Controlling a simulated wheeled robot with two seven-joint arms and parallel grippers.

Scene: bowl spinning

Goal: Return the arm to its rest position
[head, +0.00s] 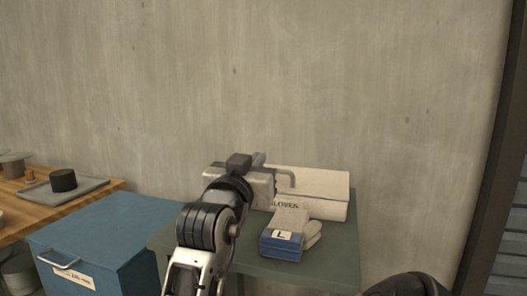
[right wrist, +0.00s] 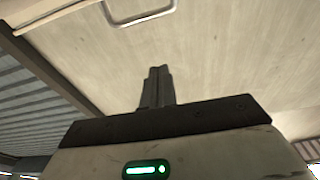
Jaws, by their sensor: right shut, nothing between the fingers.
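My right arm reaches up from the bottom middle of the head view. My right gripper (head: 259,160) is above the left end of a green-grey table, in front of the wall. In the right wrist view its dark fingers (right wrist: 158,82) are together and empty. My left gripper is in neither view.
A pale labelled box (head: 325,183) with a grey bar handle (head: 287,173) stands close right of the gripper. A blue-cuffed glove marked L (head: 285,244) lies before it on the table (head: 325,269). A blue chest (head: 110,238) and wooden bench (head: 112,187) are left.

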